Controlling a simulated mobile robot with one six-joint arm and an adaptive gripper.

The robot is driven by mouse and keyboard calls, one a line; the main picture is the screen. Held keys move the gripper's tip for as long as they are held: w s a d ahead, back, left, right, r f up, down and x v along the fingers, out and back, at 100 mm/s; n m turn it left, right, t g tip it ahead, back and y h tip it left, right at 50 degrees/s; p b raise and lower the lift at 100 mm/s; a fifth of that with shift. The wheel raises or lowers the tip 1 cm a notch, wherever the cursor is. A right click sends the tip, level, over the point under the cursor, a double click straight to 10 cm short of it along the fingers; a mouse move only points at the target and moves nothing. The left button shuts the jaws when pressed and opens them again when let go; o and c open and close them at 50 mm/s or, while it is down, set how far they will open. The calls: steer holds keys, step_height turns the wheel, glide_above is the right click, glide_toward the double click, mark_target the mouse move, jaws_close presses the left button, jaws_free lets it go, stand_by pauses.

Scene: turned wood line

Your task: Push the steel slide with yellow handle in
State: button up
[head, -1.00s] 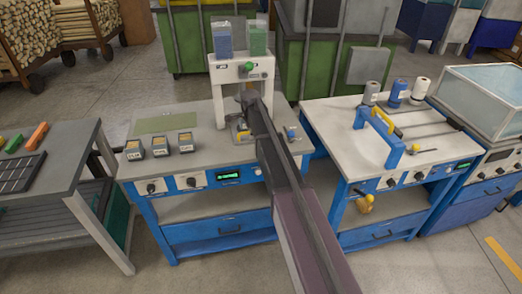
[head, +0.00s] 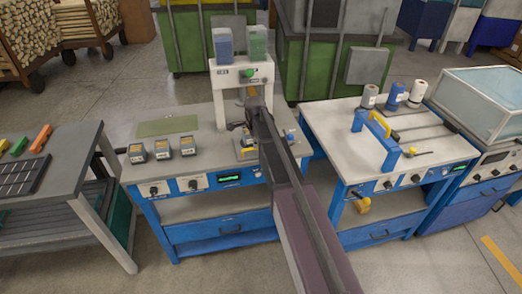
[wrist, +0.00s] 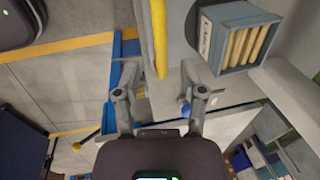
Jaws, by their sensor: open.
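The steel slide with a yellow handle (head: 246,143) appears as a small grey and yellow piece at the foot of the white press frame (head: 243,75), on the left blue bench. My arm covers its right side, so how far it is in cannot be told. My gripper (head: 241,126) is dark and small beside the press opening, just above and behind the yellow piece. In the wrist view my gripper (wrist: 160,98) has its fingers wide apart with nothing between them. A yellow bar (wrist: 159,40) lies beyond the fingers; I cannot tell whether it is the handle.
Several small dark boxes (head: 162,149) and a green mat (head: 167,126) lie on the bench's left. Blue and green bins (head: 258,43) top the press. A second bench (head: 358,145) with a blue and yellow handle stands right.

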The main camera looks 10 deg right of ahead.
steer(key=shift+s+r+p, duration=0.95)
steer(key=shift+r+p, duration=3.5)
steer(key=shift+r, duration=0.3)
steer(key=s+f+n+b, duration=0.6)
steer(key=s+n, duration=0.1)
steer(key=s, duration=0.3)
steer(key=shift+s+f+g, duration=0.15)
steer(key=shift+s+g, duration=0.1)
steer(key=shift+g, duration=0.15)
steer(key=shift+s, duration=0.1)
steer(key=s+n+g, duration=0.1)
steer(key=s+n, duration=1)
steer(key=s, duration=0.4)
steer(key=shift+s, duration=0.2)
steer(key=shift+d, duration=0.1)
